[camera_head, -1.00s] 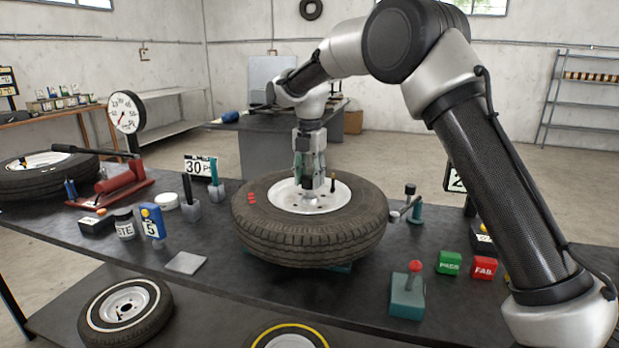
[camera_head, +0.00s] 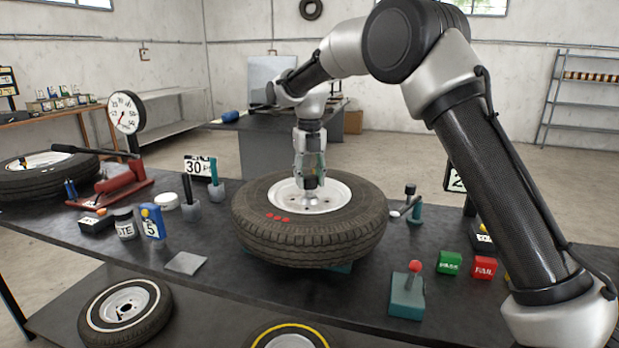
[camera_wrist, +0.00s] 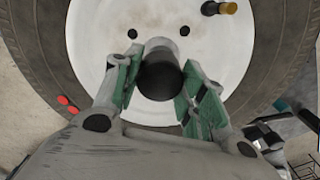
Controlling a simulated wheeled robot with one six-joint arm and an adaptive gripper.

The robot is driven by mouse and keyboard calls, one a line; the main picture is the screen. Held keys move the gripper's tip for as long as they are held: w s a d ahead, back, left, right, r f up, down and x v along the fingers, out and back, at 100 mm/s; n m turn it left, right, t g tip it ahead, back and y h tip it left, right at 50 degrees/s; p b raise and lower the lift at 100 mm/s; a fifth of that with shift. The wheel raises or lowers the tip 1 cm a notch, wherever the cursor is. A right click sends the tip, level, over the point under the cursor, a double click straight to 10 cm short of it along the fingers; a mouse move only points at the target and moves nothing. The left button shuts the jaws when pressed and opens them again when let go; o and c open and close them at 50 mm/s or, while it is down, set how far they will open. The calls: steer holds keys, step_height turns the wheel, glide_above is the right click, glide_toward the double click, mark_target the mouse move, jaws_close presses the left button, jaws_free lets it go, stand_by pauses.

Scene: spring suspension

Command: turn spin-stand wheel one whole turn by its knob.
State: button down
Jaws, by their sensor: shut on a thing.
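The spin-stand wheel (camera_head: 310,236), a black tyre on a white rim (camera_head: 335,196), lies flat on its stand at the middle of the bench. My gripper (camera_head: 309,185) reaches down over the rim. In the wrist view, the dark round knob (camera_wrist: 160,80) sits between my green-padded fingers, and my gripper is shut on it. Bolt holes and a dark and brass valve stem (camera_wrist: 218,8) show on the rim beyond. The stand beneath is mostly hidden by the tyre.
A teal box with a red-knobbed lever (camera_head: 407,295) stands at front right, beside green (camera_head: 449,263) and red (camera_head: 484,267) blocks. A small crank-like tool (camera_head: 412,205) stands close to the tyre's right.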

steer(key=shift+n, duration=0.5)
steer(key=c, duration=0.8)
jaws_free()
step_height(320, 180, up, 12)
